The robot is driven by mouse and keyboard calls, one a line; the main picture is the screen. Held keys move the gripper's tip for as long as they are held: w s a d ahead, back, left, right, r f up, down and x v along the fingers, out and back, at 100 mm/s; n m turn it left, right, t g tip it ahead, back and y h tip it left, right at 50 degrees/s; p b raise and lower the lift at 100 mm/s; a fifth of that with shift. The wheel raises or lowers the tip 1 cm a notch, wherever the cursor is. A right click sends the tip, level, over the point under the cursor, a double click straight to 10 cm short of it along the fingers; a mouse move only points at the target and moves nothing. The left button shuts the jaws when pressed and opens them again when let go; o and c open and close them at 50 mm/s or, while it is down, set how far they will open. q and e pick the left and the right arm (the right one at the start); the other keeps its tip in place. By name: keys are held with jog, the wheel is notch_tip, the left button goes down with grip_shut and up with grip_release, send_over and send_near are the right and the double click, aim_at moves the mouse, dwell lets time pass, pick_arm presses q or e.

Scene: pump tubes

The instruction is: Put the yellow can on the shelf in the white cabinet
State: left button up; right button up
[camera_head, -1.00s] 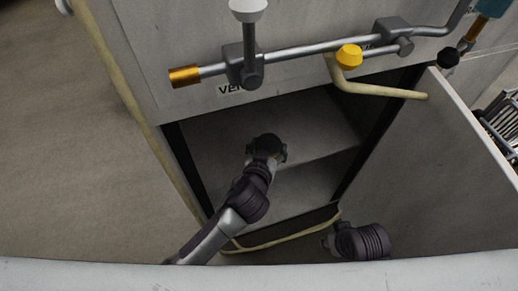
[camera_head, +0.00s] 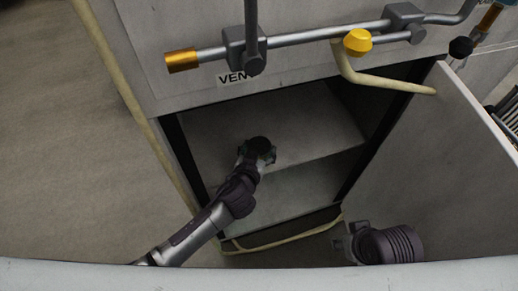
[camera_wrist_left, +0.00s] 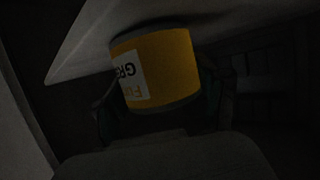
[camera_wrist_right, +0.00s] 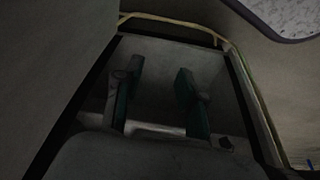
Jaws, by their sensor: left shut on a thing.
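My left gripper (camera_head: 257,152) reaches into the open cabinet (camera_head: 150,70) near the shelf's front edge. It is shut on the yellow can (camera_wrist_left: 160,65), whose yellow side and white label fill the middle of the left wrist view. In the head view only the can's dark end (camera_head: 261,144) shows. The shelf (camera_head: 215,125) is a bare grey board across the cabinet. A pale panel edge is close to the can in the left wrist view; I cannot tell whether they touch. My right gripper (camera_wrist_right: 160,95) is open and empty, low beside the cabinet door.
The cabinet door (camera_head: 420,170) stands open on the right. A pipe with a yellow knob (camera_head: 357,42) and an orange end (camera_head: 182,60) runs above the opening. A pale hose (camera_head: 285,240) loops below it. The floor on the left is clear.

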pick_arm(q)
jog(key=shift+f, duration=0.2)
jog(key=o, duration=1.3)
pick_arm(e)
jog(key=shift+f, duration=0.15)
pick_arm(q)
jog(key=shift+r, duration=0.35)
jog(key=p+v, duration=0.1)
jog(key=v, duration=0.1)
jog(key=shift+s, duration=0.3)
jog(key=p+v, duration=0.1)
jog(key=v, duration=0.8)
jog(key=shift+s, duration=0.15)
pick_arm(e)
jog(key=x, duration=0.6)
jog(key=shift+s+a+f, duration=0.1)
jog(key=shift+s+f, duration=0.05)
